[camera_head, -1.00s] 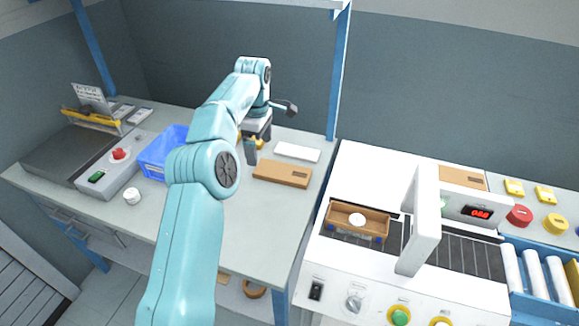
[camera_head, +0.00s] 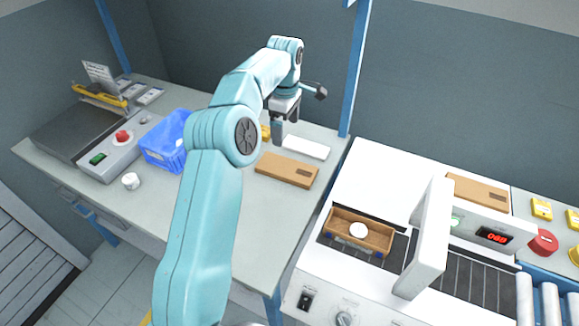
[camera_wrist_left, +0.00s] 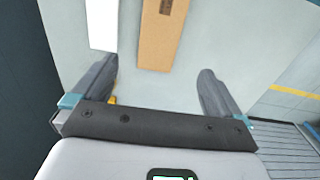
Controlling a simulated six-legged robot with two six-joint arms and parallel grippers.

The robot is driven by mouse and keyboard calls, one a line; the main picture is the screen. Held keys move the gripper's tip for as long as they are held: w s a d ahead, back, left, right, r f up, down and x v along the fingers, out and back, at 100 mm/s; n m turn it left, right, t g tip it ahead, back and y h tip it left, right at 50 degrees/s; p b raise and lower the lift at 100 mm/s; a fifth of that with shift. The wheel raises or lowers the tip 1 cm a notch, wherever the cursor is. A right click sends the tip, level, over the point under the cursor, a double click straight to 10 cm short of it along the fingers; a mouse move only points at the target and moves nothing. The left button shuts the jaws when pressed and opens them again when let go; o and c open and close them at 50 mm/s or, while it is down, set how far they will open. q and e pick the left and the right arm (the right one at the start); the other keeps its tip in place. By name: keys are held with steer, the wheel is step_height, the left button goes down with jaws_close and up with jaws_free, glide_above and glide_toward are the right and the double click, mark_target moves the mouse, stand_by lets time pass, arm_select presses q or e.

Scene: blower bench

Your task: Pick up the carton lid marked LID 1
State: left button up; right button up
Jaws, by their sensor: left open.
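A flat brown carton lid (camera_head: 287,170) with a small dark label lies on the grey bench, near its right edge. A second brown lid (camera_head: 478,190) lies on the white machine at right. The markings are too small to read. My left gripper (camera_head: 278,133) is above the bench, behind the near lid's left end, by a white flat block (camera_head: 306,147). In the left wrist view my gripper (camera_wrist_left: 156,68) is open, its fingers wide apart and nothing held. The brown lid (camera_wrist_left: 162,40) shows beyond and between the fingertips there, and the white block (camera_wrist_left: 101,25) lies left of it.
A blue bin (camera_head: 165,143) and a white cup (camera_head: 131,181) stand left on the bench. An open brown carton (camera_head: 345,238) with a white disc inside sits on the conveyor, beside a white arch (camera_head: 425,240). The bench in front of the near lid is clear.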

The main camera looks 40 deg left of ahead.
arm_select(q)
glide_above(287, 167)
steer(key=f, duration=1)
steer(key=shift+s+a, duration=0.15)
steer(key=shift+s, duration=0.05)
step_height(287, 167, down, 6)
steer(key=shift+w+r+p, duration=0.15)
steer(key=shift+r+p, duration=0.1)
steer(key=shift+p, duration=0.6)
steer(key=c, duration=0.8)
